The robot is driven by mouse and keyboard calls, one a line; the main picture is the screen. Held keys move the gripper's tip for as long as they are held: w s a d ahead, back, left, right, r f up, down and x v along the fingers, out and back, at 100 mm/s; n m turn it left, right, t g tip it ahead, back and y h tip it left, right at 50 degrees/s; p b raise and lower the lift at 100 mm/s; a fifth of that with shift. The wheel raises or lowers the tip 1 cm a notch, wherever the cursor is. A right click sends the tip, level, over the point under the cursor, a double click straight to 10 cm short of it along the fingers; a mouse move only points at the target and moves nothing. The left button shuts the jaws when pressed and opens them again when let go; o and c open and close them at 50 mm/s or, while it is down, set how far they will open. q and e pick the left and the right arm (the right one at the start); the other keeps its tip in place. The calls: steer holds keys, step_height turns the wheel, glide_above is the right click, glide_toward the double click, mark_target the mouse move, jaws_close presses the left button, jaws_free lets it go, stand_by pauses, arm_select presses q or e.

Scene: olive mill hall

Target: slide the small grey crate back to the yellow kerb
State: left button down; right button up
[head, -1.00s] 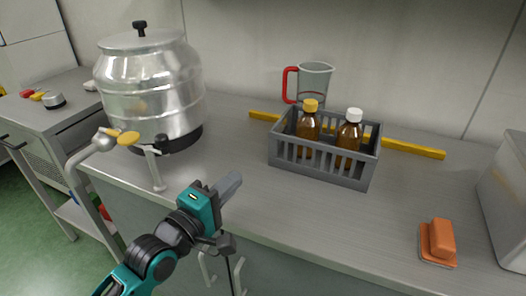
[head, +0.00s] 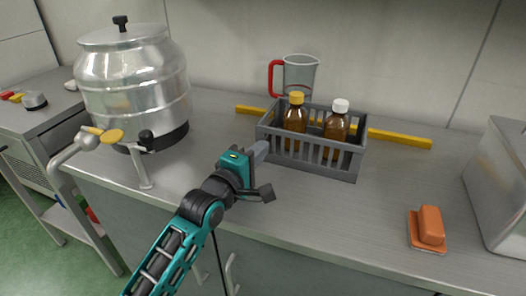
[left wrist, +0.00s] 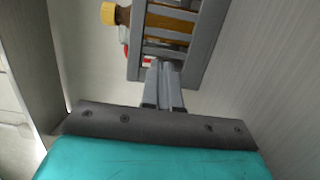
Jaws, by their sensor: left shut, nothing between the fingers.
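The small grey crate (head: 308,167) is slatted and stands upright on the steel counter. It holds two brown bottles, one with a yellow cap (head: 296,98) and one with a white cap (head: 340,105). The yellow kerb (head: 400,138) runs along the counter behind the crate, which hides its middle; I cannot tell if they touch. My left gripper (head: 262,149) is shut and empty, its fingertips at the crate's front left. In the left wrist view the closed fingers (left wrist: 163,75) reach the crate's wall (left wrist: 205,45); contact is unclear. My right gripper is out of view.
A clear jug with a red handle (head: 300,76) stands behind the crate. A large steel vessel (head: 135,85) with a tap stands on the left. An orange block-shaped thing (head: 430,228) and a grey metal box (head: 500,190) are on the right. Counter between crate and orange thing is clear.

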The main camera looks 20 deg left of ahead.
mark_target(278, 145)
arm_select(q)
steer(key=shift+w+d, duration=0.25)
steer(key=shift+d, duration=0.15)
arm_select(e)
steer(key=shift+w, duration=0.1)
arm_select(q)
steer(key=shift+w+d+r+p, duration=0.1)
steer(key=shift+w+d+p, duration=0.3)
steer(key=shift+d, duration=0.1)
steer(key=shift+w+d, duration=0.25)
steer(key=shift+d, duration=0.15)
steer(key=shift+w+d, duration=0.1)
steer(key=shift+d, duration=0.15)
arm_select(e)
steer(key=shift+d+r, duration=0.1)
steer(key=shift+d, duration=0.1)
arm_select(q)
steer(key=shift+a, duration=0.1)
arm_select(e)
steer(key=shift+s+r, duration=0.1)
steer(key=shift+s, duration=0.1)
